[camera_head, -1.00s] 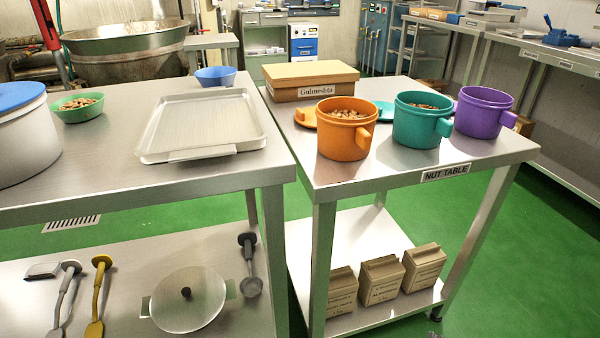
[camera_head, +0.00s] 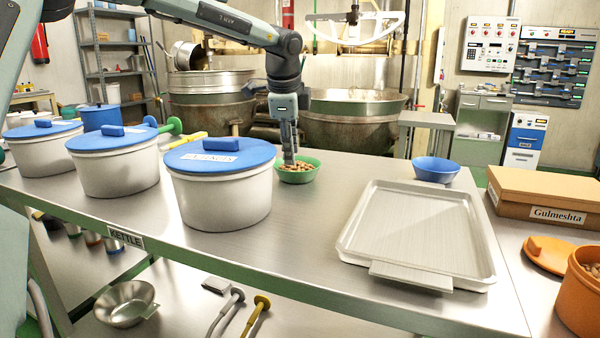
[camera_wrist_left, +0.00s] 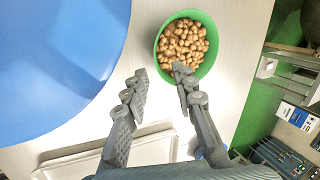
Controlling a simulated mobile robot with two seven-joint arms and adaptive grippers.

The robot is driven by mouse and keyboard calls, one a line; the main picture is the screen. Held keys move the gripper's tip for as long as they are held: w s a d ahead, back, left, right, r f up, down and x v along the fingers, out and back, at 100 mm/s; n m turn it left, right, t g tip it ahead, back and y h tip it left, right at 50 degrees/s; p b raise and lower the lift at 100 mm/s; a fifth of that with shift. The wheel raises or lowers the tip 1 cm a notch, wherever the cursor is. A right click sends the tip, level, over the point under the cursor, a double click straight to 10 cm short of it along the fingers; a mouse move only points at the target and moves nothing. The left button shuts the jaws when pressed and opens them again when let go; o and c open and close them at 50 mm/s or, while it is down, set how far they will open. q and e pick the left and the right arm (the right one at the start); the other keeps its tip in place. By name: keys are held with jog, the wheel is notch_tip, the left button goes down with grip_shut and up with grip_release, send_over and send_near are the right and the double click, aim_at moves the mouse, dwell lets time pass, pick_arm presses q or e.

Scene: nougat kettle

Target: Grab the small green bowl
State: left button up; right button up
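The small green bowl (camera_head: 298,180) stands on the kettle table, filled with brown nuts. It also shows at the top of the left wrist view (camera_wrist_left: 213,38). My left gripper (camera_head: 290,160) points down at the bowl in the head view. In the left wrist view its two fingers (camera_wrist_left: 161,73) are spread apart with nothing between them. One fingertip overlaps the bowl's near rim and nuts in that view; the other is left of the bowl. I cannot tell whether a finger touches the bowl. My right gripper is not in view.
A white pot with a blue lid (camera_head: 220,200) stands close left of the bowl, with two similar pots further left. A blue bowl (camera_head: 436,170) and a metal tray (camera_head: 360,215) are to the right. Large kettles (camera_head: 350,130) stand behind the table.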

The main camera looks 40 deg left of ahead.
pick_arm(q)
jog(key=x, duration=0.3)
jog(key=p+x, duration=0.1)
jog(key=x, duration=0.1)
jog(key=shift+d+f, duration=0.3)
jog(key=shift+f, duration=0.05)
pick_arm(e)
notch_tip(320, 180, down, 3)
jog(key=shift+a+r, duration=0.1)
pick_arm(q)
grip_shut()
